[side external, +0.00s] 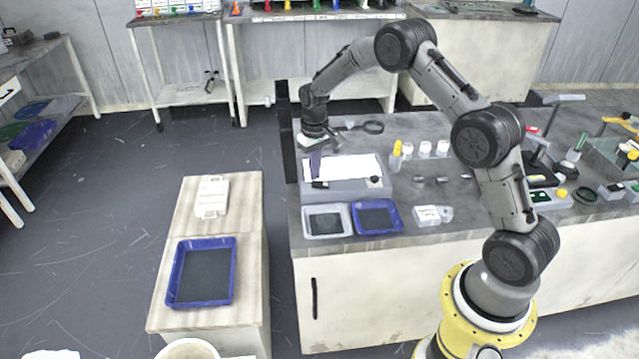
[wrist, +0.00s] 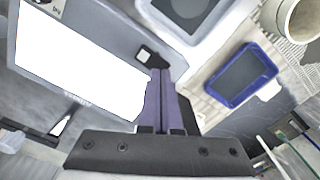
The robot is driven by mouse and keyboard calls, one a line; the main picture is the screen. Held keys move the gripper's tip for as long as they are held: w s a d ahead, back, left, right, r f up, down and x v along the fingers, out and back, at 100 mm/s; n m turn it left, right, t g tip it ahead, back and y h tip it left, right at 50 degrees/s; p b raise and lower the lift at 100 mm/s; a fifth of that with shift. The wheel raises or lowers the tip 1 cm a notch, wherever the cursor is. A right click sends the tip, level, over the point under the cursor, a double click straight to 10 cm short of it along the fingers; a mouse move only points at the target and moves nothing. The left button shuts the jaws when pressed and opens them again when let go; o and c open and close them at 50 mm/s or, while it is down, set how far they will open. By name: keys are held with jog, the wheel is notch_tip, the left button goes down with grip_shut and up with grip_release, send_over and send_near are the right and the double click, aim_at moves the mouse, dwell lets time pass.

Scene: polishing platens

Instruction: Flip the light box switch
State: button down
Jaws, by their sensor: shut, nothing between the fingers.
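The light box (side external: 346,187) stands on the grey bench, with its bright white panel (side external: 345,167) facing up. The panel fills the left of the wrist view (wrist: 75,62). A small black switch (wrist: 146,54) sits on the box's grey front strip, close to a panel corner. In the side view the switch is a dark spot (side external: 320,185) at the strip's left. My gripper (side external: 315,174) has purple fingers, shut and empty, pointing down over the panel's left end. In the wrist view its fingertips (wrist: 160,72) appear right beside the switch; I cannot tell whether they touch.
A white tray (side external: 345,233) and a blue tray (side external: 398,226) lie in front of the box. Yellow-capped and white bottles (side external: 397,148) stand to its right. A dark upright post (side external: 287,140) rises at the bench's left edge. A lower side table holds another blue tray (side external: 233,285).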

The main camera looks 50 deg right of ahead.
jog(key=shift+f, duration=1.1)
dwell(0.6)
jog(key=shift+r, duration=3.6)
jog(key=shift+r, duration=0.1)
notch_tip(320, 180, up, 10)
jog(key=t, duration=0.1)
send_over(315, 184)
jog(key=s+a, duration=0.4)
jog(key=s, duration=0.1)
jog(key=s+a+r+n+t, duration=0.1)
jog(key=s+a+r+t, duration=0.15)
jog(key=s+r, duration=0.55)
jog(key=s+a+n+t, duration=0.1)
jog(key=s+a, duration=0.1)
jog(key=s, duration=0.8)
jog(key=s+a+n+t, duration=0.1)
jog(key=s+a, duration=0.2)
jog(key=s, duration=0.7)
jog(key=shift+s+a+r, duration=0.25)
jog(key=shift+s+r, duration=0.05)
jog(key=shift+r, duration=0.1)
